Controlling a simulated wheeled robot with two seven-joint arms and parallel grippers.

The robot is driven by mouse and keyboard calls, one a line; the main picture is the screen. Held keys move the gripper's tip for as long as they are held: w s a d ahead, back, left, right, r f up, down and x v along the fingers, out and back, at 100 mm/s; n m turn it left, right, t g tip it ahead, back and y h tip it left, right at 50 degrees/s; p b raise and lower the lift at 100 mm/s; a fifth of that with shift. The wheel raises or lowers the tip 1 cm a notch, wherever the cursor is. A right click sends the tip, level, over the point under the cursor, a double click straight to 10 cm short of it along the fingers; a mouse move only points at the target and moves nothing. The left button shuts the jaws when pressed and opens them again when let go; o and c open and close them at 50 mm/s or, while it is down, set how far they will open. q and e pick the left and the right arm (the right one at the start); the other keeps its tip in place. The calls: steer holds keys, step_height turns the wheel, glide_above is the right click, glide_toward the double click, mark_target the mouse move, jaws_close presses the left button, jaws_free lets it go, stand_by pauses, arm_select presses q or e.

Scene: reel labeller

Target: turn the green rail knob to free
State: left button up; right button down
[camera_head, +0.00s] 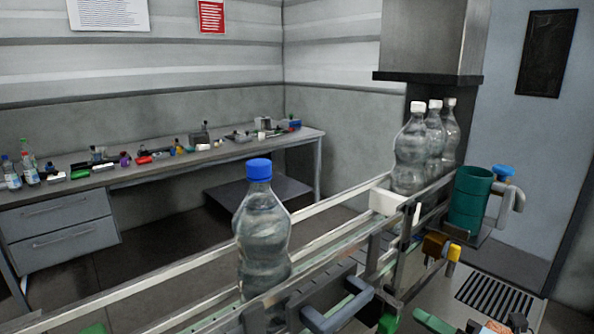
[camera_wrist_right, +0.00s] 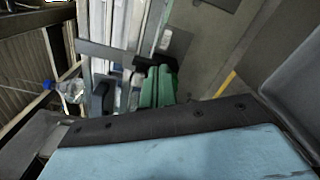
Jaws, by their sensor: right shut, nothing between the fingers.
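A green knob (camera_head: 388,323) is on the near side of the conveyor rail, low in the head view. A green handle-like piece (camera_head: 433,321) is just right of it, and another green piece (camera_head: 95,328) shows at the bottom left edge. I cannot tell for sure which is the rail knob, or its turn setting. My left gripper is not in view.
A blue-capped bottle (camera_head: 262,240) stands on the conveyor (camera_head: 130,297), with several white-capped bottles (camera_head: 411,150) farther along. A grey-blue handle (camera_head: 340,310), a yellow-tipped part (camera_head: 453,253) and a green cylinder (camera_head: 468,198) line the near side. A cluttered workbench (camera_head: 60,212) is behind.

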mark_target(388, 320)
steer(key=shift+p+x, duration=0.4)
steer(key=shift+x, duration=0.75)
steer(key=shift+s+a+f, duration=0.15)
steer(key=shift+s+a, duration=0.05)
steer(key=shift+a, duration=0.05)
steer(key=shift+p, duration=0.3)
steer(key=shift+s+a+p, duration=0.1)
steer(key=shift+a+p, duration=0.05)
steer(key=shift+p, duration=0.6)
steer(key=shift+p, duration=0.3)
steer(key=shift+r, duration=0.25)
